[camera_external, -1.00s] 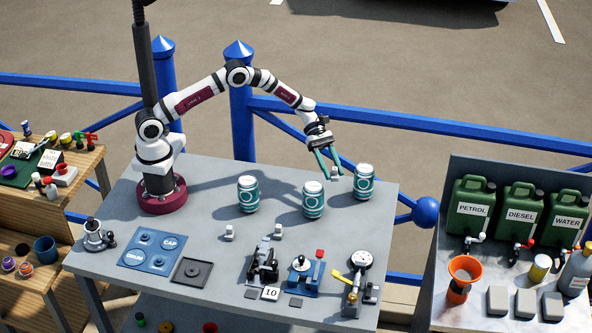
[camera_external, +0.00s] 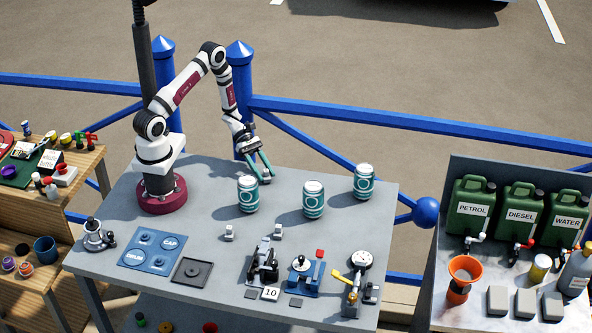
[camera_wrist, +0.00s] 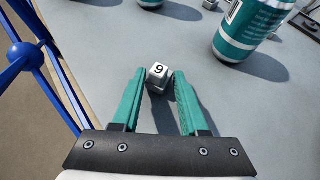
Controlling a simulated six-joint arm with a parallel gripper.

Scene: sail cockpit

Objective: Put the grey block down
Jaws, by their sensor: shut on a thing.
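The grey block is a small light cube marked 9, seen in the wrist view (camera_wrist: 158,74) between the tips of the two green fingers. My gripper (camera_external: 259,180) is shut on it and points down just behind the left teal-and-white can (camera_external: 248,195). It also shows in the wrist view (camera_wrist: 157,82). In the external view the block is small and partly hidden by the fingers. I cannot tell whether it touches the grey table (camera_external: 215,200) or hangs a little above it.
Two more teal cans, one in the middle (camera_external: 313,200) and one at the right rear (camera_external: 364,183), stand on the table. Two small grey blocks (camera_external: 229,233) (camera_external: 278,231) lie nearer the front. A blue tray (camera_external: 152,248), a dark square plate (camera_external: 191,272) and several fixtures line the front.

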